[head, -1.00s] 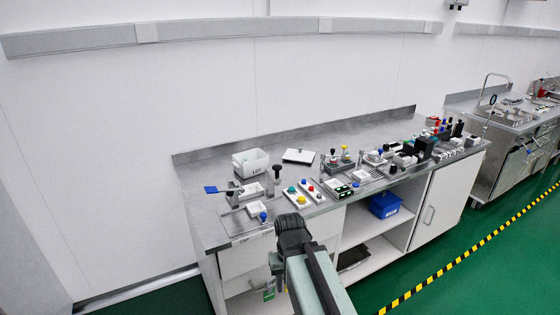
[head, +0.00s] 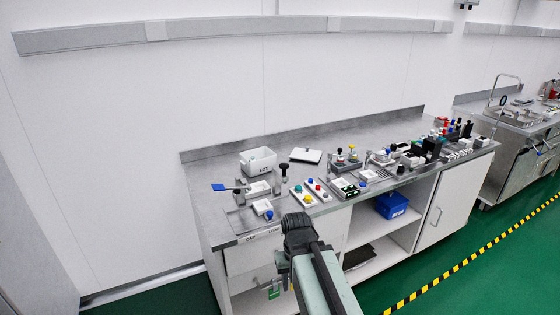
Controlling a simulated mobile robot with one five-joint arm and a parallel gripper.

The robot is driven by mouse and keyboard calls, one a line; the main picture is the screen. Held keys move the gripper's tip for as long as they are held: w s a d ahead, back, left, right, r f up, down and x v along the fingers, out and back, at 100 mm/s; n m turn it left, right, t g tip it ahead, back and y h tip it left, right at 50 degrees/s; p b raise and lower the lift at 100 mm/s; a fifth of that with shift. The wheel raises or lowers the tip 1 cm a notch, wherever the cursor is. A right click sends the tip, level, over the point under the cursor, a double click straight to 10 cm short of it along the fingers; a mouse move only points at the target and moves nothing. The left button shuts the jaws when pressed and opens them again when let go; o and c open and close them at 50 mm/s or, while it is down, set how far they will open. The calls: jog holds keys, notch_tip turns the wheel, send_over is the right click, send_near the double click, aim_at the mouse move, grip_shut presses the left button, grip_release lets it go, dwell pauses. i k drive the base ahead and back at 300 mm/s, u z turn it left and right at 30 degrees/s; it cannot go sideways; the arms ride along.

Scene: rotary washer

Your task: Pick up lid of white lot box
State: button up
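The white lot box (head: 259,163), marked "LOT", stands open-topped at the back left of the steel worktop. A flat white square plate with a dark knob, which looks like its lid (head: 305,155), lies on the worktop to the right of the box, apart from it. My gripper (head: 298,222) is at the front edge of the bench, in front of and below both. Its fingertips are too small and dark to tell whether it is open or shut.
The worktop (head: 221,178) holds small fixtures with coloured knobs in front of the box and lid. A blue-handled lever (head: 230,188) is at left. Crowded equipment fills the right side. A blue bin (head: 391,206) sits on the shelf below. Bare worktop surrounds the lid's back.

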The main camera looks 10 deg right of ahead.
aim_at(307, 155)
jog(key=z, duration=2.15)
jog(key=i, duration=3.4)
jog(key=u, duration=4.45)
